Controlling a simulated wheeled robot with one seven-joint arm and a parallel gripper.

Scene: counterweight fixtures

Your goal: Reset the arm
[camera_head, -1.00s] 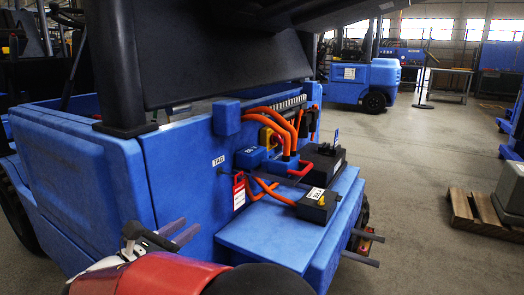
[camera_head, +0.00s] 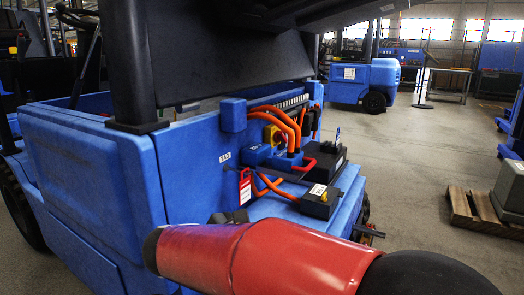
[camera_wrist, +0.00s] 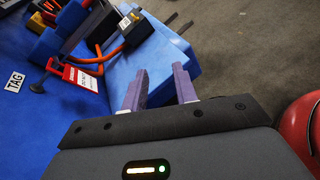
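My gripper (camera_wrist: 159,82) shows in the wrist view with its two pale purple fingers apart and nothing between them. The blue truck (camera_head: 85,180) fills the left and middle of the head view. My red arm link crosses in front of it and hides my gripper there. The fingers point toward the truck's blue ledge (camera_wrist: 127,72) in the wrist view; I cannot tell whether they touch it.
On the truck are orange cables (camera_head: 287,116), a black box (camera_head: 320,203), a red lockout tag (camera_head: 245,188) and a blue connector (camera_head: 255,154). A wooden pallet (camera_head: 462,208) bears a grey block at right. The floor between is clear.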

